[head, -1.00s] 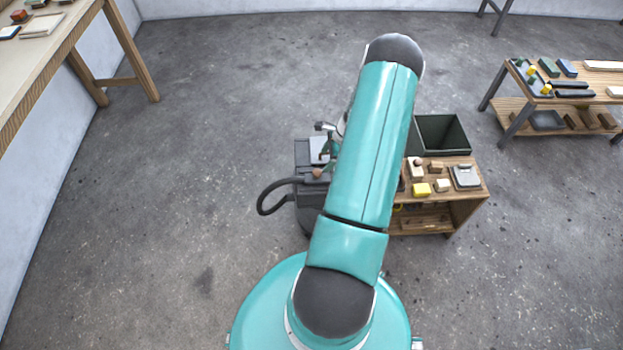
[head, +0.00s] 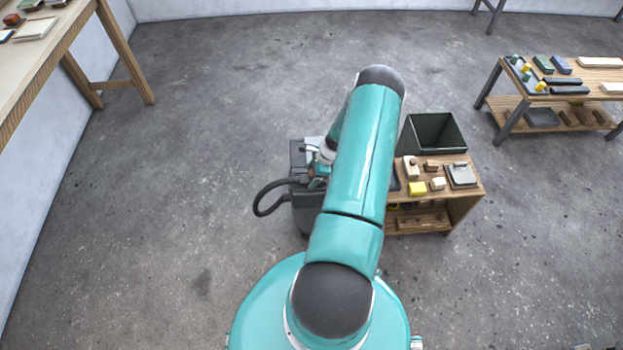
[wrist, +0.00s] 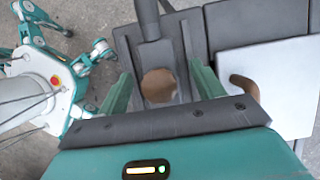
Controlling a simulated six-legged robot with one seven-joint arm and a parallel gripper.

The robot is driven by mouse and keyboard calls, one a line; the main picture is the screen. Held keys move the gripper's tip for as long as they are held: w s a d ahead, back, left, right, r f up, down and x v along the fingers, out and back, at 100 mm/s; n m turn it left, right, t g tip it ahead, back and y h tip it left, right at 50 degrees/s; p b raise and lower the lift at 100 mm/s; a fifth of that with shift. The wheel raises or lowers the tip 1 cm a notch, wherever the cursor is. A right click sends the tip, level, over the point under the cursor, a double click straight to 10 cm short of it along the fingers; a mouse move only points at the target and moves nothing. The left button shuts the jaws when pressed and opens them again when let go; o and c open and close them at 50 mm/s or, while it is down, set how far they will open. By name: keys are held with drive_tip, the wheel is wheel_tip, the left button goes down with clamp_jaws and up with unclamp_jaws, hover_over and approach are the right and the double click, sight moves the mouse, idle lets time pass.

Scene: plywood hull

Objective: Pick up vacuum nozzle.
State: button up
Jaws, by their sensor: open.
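The vacuum nozzle (wrist: 154,55) is a dark grey piece with a dark tube running up from it and a round brown patch on it. In the wrist view it lies between the two green fingers of my gripper (wrist: 160,72). My gripper is open, with a finger on either side; I cannot tell whether either touches. In the head view my gripper (head: 318,182) is low over the dark vacuum unit (head: 299,212), mostly hidden by my arm. A black hose (head: 257,204) loops out from the unit's left side.
A light grey panel (wrist: 280,85) lies right of the nozzle. A wooden stand (head: 462,205) with small blocks and a dark open bin (head: 436,147) stand right of the unit. A low bench (head: 500,85) is farther right, a workbench (head: 60,45) far left. Floor left is clear.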

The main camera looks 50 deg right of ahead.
sight(310, 173)
drive_tip(key=c, duration=1.1)
drive_tip(key=shift+r, duration=0.1)
drive_tip(key=shift+r, duration=0.45)
wheel_tip(310, 173, up, 2)
drive_tip(key=shift+r, duration=0.25)
drive_tip(key=s+a+r, duration=0.1)
drive_tip(key=s+r, duration=0.2)
drive_tip(key=s, duration=0.1)
drive_tip(key=s+a+r, duration=0.2)
drive_tip(key=s+r, duration=0.1)
drive_tip(key=s, duration=0.2)
drive_tip(key=s+a+r, duration=0.1)
drive_tip(key=s+r, duration=0.2)
drive_tip(key=s, duration=0.1)
drive_tip(key=shift+s+a+r, duration=0.15)
drive_tip(key=shift+a+r, duration=0.05)
drive_tip(key=shift+a, duration=0.1)
